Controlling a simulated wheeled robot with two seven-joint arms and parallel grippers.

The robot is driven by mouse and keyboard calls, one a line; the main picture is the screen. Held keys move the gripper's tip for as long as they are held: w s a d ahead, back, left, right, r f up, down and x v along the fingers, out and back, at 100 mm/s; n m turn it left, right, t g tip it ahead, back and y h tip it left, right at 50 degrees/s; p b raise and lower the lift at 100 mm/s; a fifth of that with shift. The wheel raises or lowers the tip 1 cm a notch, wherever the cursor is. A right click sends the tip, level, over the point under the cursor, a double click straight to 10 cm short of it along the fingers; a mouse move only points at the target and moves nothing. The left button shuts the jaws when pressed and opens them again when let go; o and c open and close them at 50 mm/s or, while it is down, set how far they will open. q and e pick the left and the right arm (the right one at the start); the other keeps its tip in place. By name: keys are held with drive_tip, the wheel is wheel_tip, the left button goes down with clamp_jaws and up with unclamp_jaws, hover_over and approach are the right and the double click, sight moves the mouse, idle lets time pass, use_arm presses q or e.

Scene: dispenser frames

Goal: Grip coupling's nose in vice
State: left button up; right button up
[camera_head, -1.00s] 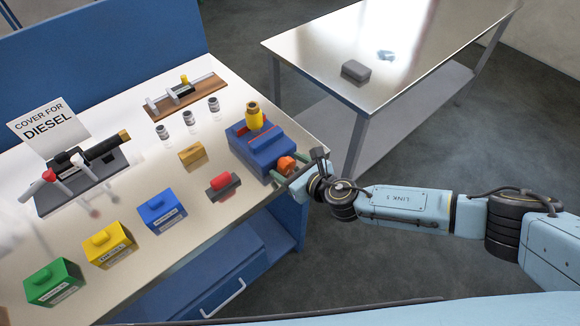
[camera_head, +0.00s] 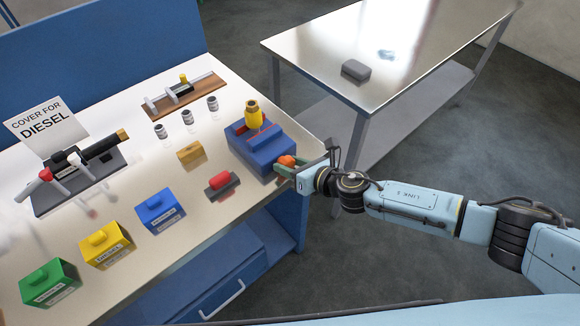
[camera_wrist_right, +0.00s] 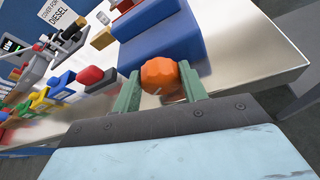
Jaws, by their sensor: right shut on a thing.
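The blue vice (camera_head: 262,153) stands at the right end of the bench, with red jaw parts on its top. The yellow coupling (camera_head: 253,116) stands nearly upright at the vice's jaws. Its lower end is hidden between them, and I cannot tell how tightly it is held. The vice's orange knob (camera_head: 287,160) faces the bench's right edge. My right gripper (camera_head: 284,168) is shut on this knob. In the right wrist view, the orange knob (camera_wrist_right: 160,80) sits between the two green fingers of the right gripper (camera_wrist_right: 160,70). My left gripper is not in view.
A red-topped block (camera_head: 222,184) and a tan block (camera_head: 190,153) lie left of the vice. Blue (camera_head: 160,213), yellow (camera_head: 106,247) and green (camera_head: 50,284) boxes line the front. A nozzle stand (camera_head: 80,180) sits before the diesel sign (camera_head: 45,128).

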drive_tip(key=shift+d+m+y, duration=0.1)
drive_tip(key=shift+m+y, duration=0.3)
drive_tip(key=shift+m, duration=0.2)
drive_tip(key=o, duration=1)
drive_tip(key=shift+c, duration=0.2)
drive_tip(key=v, duration=1.3)
drive_tip(key=shift+r, duration=0.15)
drive_tip(key=shift+d, duration=0.15)
